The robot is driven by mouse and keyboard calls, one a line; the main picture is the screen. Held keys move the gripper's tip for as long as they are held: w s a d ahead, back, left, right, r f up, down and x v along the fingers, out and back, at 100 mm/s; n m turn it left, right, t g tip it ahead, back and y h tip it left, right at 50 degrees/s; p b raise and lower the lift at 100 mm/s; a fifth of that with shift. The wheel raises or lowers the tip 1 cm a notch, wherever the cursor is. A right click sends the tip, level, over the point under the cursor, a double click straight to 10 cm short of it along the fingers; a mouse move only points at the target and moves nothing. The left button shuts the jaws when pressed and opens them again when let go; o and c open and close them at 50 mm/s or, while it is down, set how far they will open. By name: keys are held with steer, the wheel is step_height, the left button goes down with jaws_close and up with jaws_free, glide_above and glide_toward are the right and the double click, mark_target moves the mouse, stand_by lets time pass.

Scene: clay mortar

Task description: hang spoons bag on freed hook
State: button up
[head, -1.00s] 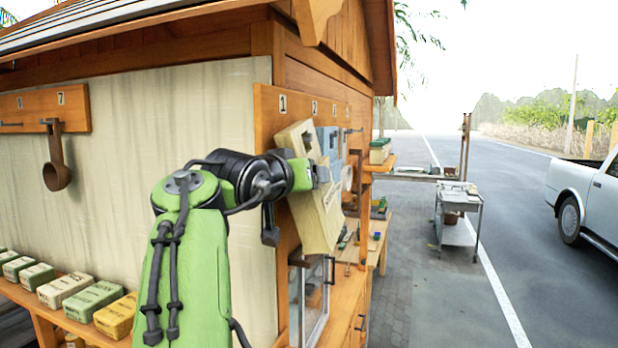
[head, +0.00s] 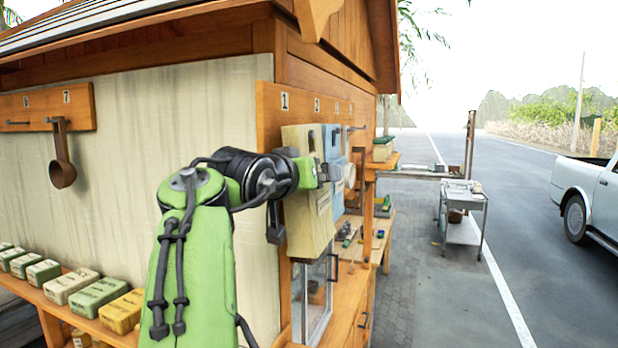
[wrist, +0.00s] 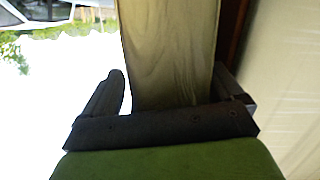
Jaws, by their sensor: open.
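A tan bag (head: 306,228), its lettering too small to read, hangs nearly upright against the wooden hook board (head: 268,105) under the number 1. Its hook is hidden, so I cannot tell how it is held. The jaws are open.
A blue-grey bag (head: 333,165) hangs right beside the tan one. A ladle (head: 62,172) hangs on the left board. Several boxed packs (head: 98,293) line the shelf below. A glass-fronted case (head: 312,300) stands under the bag. A cart (head: 461,205) stands on the pavement.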

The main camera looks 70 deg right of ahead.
steer(key=shift+w, duration=0.3)
